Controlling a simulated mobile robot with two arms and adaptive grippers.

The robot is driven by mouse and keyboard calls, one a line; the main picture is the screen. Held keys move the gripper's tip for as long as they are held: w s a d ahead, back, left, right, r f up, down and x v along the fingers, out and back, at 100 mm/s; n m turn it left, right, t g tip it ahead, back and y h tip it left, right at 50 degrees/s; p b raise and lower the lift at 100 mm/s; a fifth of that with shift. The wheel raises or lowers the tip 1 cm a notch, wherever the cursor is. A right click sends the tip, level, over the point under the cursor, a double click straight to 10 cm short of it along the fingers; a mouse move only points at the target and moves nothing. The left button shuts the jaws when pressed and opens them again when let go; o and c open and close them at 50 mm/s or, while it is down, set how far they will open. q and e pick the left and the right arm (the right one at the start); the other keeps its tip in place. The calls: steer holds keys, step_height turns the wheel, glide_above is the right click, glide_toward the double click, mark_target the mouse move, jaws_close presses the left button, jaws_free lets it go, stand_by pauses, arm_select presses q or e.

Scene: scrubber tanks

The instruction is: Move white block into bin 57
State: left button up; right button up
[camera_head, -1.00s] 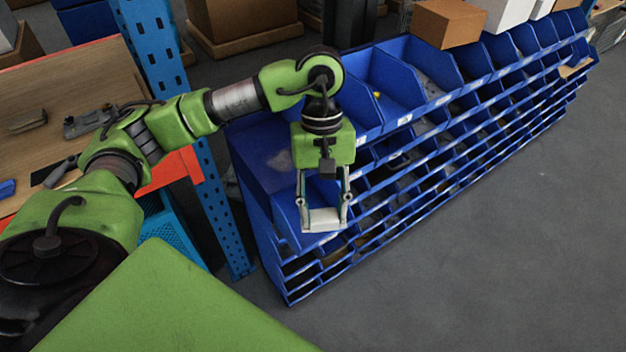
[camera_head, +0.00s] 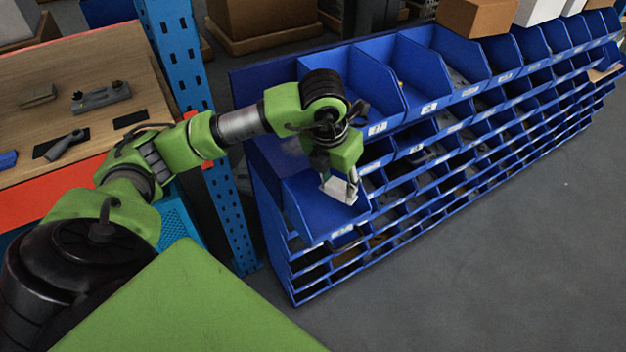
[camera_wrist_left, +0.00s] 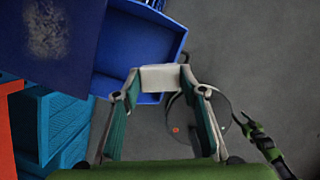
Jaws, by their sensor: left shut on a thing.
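My left gripper (camera_head: 339,190) is shut on the white block (camera_head: 341,188), which sits between its two fingertips. In the left wrist view the white block (camera_wrist_left: 163,78) spans the gap between the fingertips. The gripper and block are over the open blue bin (camera_head: 308,212) at the near left end of the rack. That bin also shows beyond the block in the left wrist view (camera_wrist_left: 143,45). I cannot read the bin numbers. Part of another green and black arm, probably my right one, shows small at the right of the wrist view; its jaws are unclear.
The blue rack (camera_head: 480,160) holds rows of bins running back to the right. A blue upright post (camera_head: 230,220) stands left of it, beside a wooden workbench (camera_head: 75,75) with tools. Cardboard boxes (camera_head: 476,17) stand behind. Grey floor (camera_head: 500,270) is clear at the right.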

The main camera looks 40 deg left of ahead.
arm_select(q)
steer(key=w+a+f+n+g+y+b, duration=0.2)
steer(key=w+a+f+n+y+b, duration=0.15)
steer(key=n, duration=0.75)
steer(key=n+p, duration=0.2)
glide_toward(323, 212)
steer(key=shift+h, duration=0.45)
steer(key=x, duration=0.2)
steer(key=a+x, duration=0.1)
steer(key=x, duration=0.2)
steer(key=shift+r, duration=0.15)
steer(key=shift+f, duration=0.25)
steer(key=o, duration=1.3)
steer(key=shift+c, duration=0.2)
steer(key=shift+r, duration=0.1)
